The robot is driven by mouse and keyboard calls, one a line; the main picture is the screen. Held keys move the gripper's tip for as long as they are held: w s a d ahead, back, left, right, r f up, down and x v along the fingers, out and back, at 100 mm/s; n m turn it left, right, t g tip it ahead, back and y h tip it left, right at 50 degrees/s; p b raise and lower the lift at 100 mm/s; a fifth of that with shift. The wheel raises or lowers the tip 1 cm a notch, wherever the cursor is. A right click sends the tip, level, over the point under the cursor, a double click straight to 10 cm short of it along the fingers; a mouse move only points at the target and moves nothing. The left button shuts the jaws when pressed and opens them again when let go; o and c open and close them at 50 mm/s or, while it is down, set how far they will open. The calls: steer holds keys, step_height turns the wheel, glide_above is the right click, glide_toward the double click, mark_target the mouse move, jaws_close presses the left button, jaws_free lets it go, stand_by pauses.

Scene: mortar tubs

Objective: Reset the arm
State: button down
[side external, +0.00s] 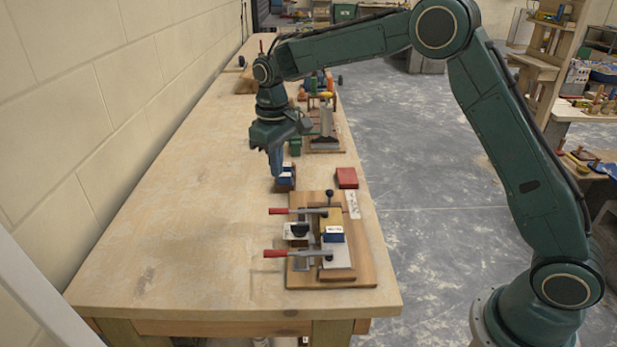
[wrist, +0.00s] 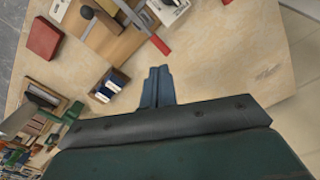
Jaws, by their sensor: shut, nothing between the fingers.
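My gripper (side external: 275,163) is shut and empty. In the side view it points down above the workbench (side external: 180,235), beside or just over a small wooden box with blue and white items (side external: 286,178). In the wrist view my gripper's blue fingers (wrist: 160,72) are together, and the small box (wrist: 110,85) is to their left, apart from them in the picture. The exact height of the fingertips over the bench cannot be told.
A wooden clamping board (side external: 365,265) with red-handled clamps (side external: 290,253) lies at the bench's near end. A red block (side external: 347,178) sits near the right edge. Tools and a wooden stand (side external: 323,145) are farther back. The bench's left side is clear.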

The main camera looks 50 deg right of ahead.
steer(key=shift+r, duration=0.25)
steer(key=shift+r, duration=0.1)
steer(key=s+d+r+m+t, duration=0.1)
steer(key=s+d+r+t, duration=0.25)
steer(key=s+r, duration=1.15)
steer(key=s+d+f+m+t, duration=0.1)
steer(key=s+f, duration=0.1)
steer(key=s, duration=0.8)
steer(key=s+d+f+m+t, duration=0.1)
steer(key=s+f, duration=0.1)
steer(key=s, duration=0.8)
steer(key=shift+s+d+f, duration=0.2)
steer(key=shift+f, duration=0.1)
